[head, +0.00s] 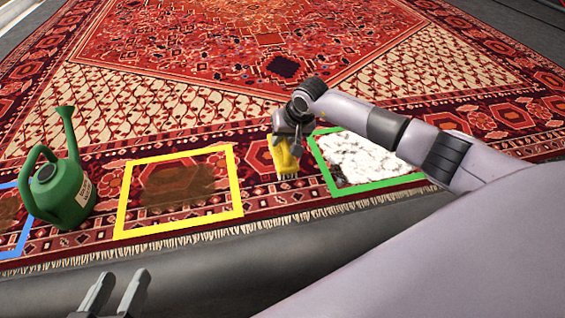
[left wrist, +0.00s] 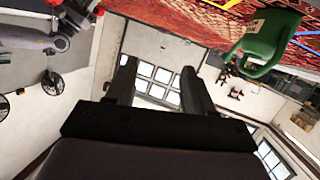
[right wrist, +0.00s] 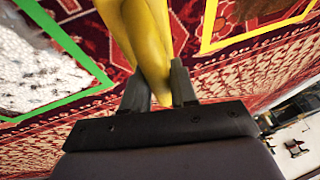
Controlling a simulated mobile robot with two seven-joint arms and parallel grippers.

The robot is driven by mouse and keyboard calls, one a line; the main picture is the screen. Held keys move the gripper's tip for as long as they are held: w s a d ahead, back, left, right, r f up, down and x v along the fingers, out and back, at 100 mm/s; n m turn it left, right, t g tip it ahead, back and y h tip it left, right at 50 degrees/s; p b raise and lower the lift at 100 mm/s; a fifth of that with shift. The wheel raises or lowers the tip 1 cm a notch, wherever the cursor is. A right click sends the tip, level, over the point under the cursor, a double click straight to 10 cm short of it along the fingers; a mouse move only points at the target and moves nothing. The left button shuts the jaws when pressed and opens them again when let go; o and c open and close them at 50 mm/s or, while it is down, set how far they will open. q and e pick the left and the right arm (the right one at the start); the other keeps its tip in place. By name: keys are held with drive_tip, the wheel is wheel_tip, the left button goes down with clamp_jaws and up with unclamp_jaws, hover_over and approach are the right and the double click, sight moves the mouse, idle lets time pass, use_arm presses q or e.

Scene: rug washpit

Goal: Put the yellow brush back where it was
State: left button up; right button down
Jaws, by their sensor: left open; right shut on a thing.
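The yellow brush (head: 285,157) is in my right gripper (head: 288,133), over the rug between the yellow frame and the green frame. In the right wrist view its yellow body (right wrist: 150,45) runs up from between the two fingers (right wrist: 160,88). The bristles point down near the rug's front border; I cannot tell whether they touch it. My left gripper (head: 112,292) is open and empty at the lower left, in front of the rug. The left wrist view shows its two fingers (left wrist: 158,85) apart with nothing between them.
A patterned red rug (head: 200,105) fills the floor. A yellow frame (head: 180,230) surrounds a brown stain, a green frame (head: 375,190) surrounds white foam (head: 360,158). A green watering can (head: 62,190) stands at the left beside a blue frame (head: 20,240).

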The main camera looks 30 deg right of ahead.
sight(282, 157)
wheel_tip(282, 157, down, 3)
drive_tip(key=shift+w+r+b, duration=0.1)
drive_tip(key=shift+b, duration=0.2)
wheel_tip(282, 157, down, 4)
drive_tip(key=shift+r+b, duration=0.2)
drive_tip(key=shift+b, duration=0.55)
use_arm(q)
drive_tip(key=shift+s+a+r+m+t, duration=0.1)
drive_tip(key=shift+s+a+m+t, duration=0.15)
drive_tip(key=shift+a+m+t, duration=0.4)
use_arm(e)
drive_tip(key=shift+f, duration=0.25)
use_arm(q)
drive_tip(key=shift+a, duration=0.1)
use_arm(e)
drive_tip(key=shift+f, duration=0.1)
drive_tip(key=c, duration=0.9)
unclamp_jaws()
